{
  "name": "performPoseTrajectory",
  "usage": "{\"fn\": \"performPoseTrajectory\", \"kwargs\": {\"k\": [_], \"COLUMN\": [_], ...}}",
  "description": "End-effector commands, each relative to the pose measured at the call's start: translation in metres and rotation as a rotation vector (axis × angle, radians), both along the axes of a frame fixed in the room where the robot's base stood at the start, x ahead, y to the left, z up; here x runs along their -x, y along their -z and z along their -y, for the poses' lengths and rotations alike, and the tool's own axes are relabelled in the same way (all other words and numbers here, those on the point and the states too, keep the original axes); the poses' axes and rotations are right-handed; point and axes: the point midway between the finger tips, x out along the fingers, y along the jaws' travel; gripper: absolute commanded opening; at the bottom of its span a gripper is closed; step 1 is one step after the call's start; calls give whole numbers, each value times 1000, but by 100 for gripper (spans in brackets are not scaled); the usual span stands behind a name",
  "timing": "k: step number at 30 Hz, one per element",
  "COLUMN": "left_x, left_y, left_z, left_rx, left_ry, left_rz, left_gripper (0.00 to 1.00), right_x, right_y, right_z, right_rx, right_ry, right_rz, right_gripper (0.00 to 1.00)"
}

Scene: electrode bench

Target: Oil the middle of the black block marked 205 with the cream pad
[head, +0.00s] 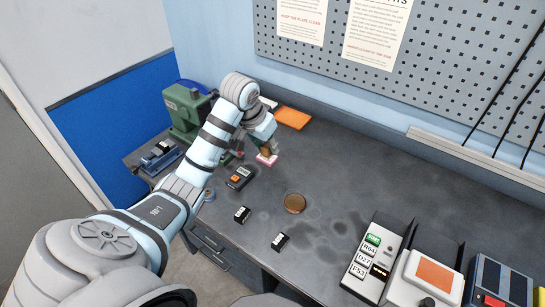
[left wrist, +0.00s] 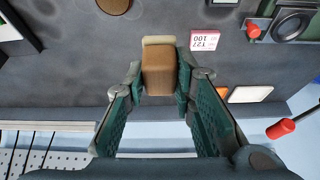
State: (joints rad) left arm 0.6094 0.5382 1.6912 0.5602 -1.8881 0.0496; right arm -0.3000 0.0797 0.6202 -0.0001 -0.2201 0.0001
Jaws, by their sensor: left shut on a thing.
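My left gripper (head: 266,146) is shut on a brown handle (left wrist: 160,72) with a cream pad (left wrist: 158,41) on its end, held over the bench's back left. In the head view the handle is partly hidden by the gripper. A pink block (head: 266,160) is close by; in the left wrist view it (left wrist: 205,40) reads 127 and 100, right of the pad. Two small black blocks with white labels, one at left (head: 242,214) and one at front (head: 280,241), lie on the bench; I cannot read which is 205. My right gripper is out of view.
A round brown disc (head: 294,203) lies mid-bench. A black box with an orange top (head: 239,177) is left of it. A green machine (head: 188,112) stands back left, an orange sheet (head: 293,117) by the wall. A labelled panel (head: 370,255) and devices fill the right front.

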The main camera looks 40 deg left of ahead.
Motion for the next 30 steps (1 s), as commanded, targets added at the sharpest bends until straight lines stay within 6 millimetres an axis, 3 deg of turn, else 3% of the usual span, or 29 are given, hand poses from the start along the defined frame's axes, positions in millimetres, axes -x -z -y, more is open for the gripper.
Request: {"fn": "performPoseTrajectory", "kwargs": {"k": [5,10,17,25,30], "left_x": [-4,-13,-22,-22,-22], "left_y": [47,91,104,123,155], "left_z": [46,85,88,88,88], "left_rx": [6,2,-4,-4,-7], "left_ry": [127,462,738,775,775], "left_rz": [-6,-4,1,-1,1], "left_gripper": [1,1,1,1,1], "right_x": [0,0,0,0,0], "right_y": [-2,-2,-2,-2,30], "right_z": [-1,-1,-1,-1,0], "right_rx": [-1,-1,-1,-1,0], "right_ry": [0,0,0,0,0], "right_rz": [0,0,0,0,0], "right_gripper": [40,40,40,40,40]}}
